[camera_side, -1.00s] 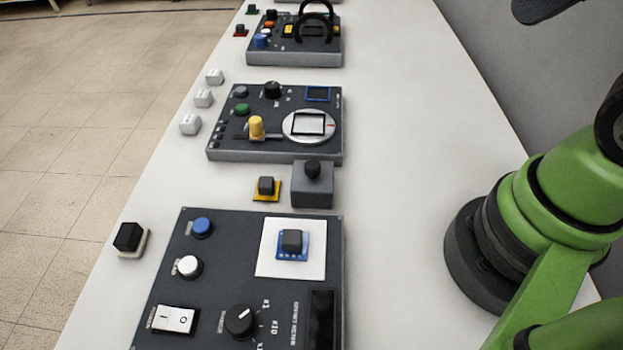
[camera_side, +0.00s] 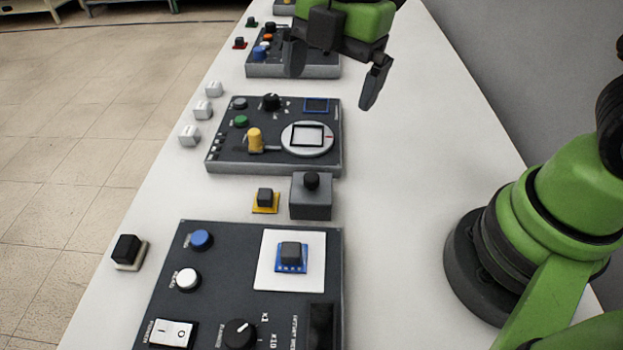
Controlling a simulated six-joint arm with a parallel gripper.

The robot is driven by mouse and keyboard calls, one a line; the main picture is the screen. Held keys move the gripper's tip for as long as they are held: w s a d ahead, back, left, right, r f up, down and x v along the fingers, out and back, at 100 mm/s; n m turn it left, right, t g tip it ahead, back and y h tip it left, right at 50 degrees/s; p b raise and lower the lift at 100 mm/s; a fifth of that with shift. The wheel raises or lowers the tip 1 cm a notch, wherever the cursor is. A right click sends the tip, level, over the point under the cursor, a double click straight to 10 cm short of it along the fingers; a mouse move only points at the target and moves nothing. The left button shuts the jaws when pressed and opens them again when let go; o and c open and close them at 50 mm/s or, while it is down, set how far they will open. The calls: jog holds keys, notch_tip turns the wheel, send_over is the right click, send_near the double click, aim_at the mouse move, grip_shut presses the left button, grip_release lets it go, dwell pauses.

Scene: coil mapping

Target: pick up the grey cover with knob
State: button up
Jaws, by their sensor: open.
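The grey cover with a black knob (camera_side: 311,196) is a small box on the white table, between the middle panel and the front panel. It stands just right of a small dark block on a yellow base. My gripper (camera_side: 332,80) hangs at the top of the side view, above the table near the far panel. Its two dark fingers are spread apart with nothing between them. It is well behind and above the grey cover and does not touch it.
The front panel (camera_side: 215,270) has a white square with a blue-based block (camera_side: 291,256). The middle panel (camera_side: 225,158) carries a yellow knob and round dial. The yellow-based block (camera_side: 265,200) is close to the cover. The table (camera_side: 410,190) is clear on the right.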

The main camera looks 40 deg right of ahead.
aim_at(308, 176)
jog(key=a+f+n, duration=0.1)
jog(key=f+n, duration=0.1)
jog(key=w+f+n+g, duration=0.1)
jog(key=f+n, duration=0.2)
jog(key=a+f+n+g, duration=0.1)
jog(key=f+n, duration=0.1)
jog(key=f, duration=0.1)
jog(key=shift+w+a+n+h, duration=0.15)
jog(key=shift+a+n+h, duration=0.15)
jog(key=shift+n, duration=0.1)
jog(key=f, duration=0.4)
jog(key=shift+s+a+f, duration=0.15)
jog(key=shift+s+f, duration=0.05)
jog(key=shift+s, duration=0.05)
jog(key=f, duration=0.3)
jog(key=s+a+f, duration=0.1)
jog(key=f, duration=0.1)
jog(key=shift+f, duration=0.3)
jog(key=c, duration=1.1)
